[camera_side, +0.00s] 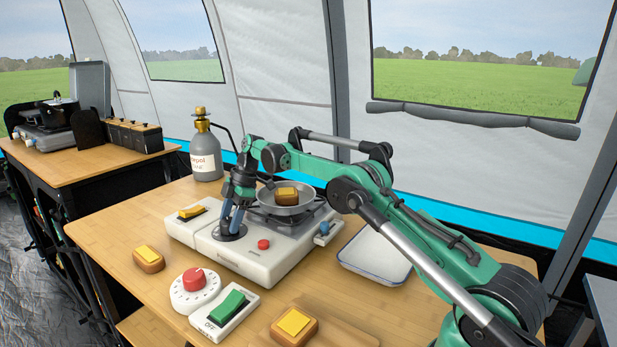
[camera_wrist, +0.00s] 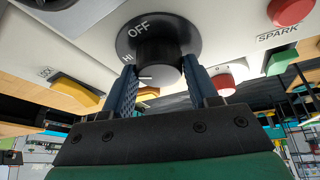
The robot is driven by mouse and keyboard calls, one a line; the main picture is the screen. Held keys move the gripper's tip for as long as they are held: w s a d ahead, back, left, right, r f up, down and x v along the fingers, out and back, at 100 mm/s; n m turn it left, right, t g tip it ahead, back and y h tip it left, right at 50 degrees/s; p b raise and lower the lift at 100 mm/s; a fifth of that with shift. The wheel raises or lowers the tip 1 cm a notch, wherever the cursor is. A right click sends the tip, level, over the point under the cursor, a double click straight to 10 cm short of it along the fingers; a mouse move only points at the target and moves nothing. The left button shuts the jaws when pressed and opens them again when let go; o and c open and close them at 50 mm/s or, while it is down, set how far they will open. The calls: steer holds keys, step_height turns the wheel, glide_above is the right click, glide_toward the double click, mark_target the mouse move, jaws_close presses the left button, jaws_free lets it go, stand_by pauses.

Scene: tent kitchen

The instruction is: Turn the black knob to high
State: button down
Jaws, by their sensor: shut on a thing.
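The black knob (camera_wrist: 160,52) stands on a round dark dial (camera_wrist: 187,30) marked OFF and HI on the white camp stove (camera_side: 268,262). My gripper (camera_wrist: 161,70) is shut on the knob, with one blue finger on each side. The short white line on the knob's face points left in the wrist view, near the HI mark; how exactly it lines up is unclear. In the side view my gripper (camera_side: 232,224) points down over the dial (camera_side: 230,236), and its fingers largely hide the knob.
A pan (camera_side: 287,208) with a piece of food sits on the burner. A red button (camera_side: 264,244) and blue valve (camera_side: 322,236) are near. A red-knobbed timer (camera_side: 195,289), green switch (camera_side: 226,305), bread pieces (camera_side: 148,258) and white tray (camera_side: 374,255) lie around the stove.

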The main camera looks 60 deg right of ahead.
steer(key=shift+n, duration=0.3)
stand_by(0.4)
steer(key=shift+c, duration=1.2)
jaws_free()
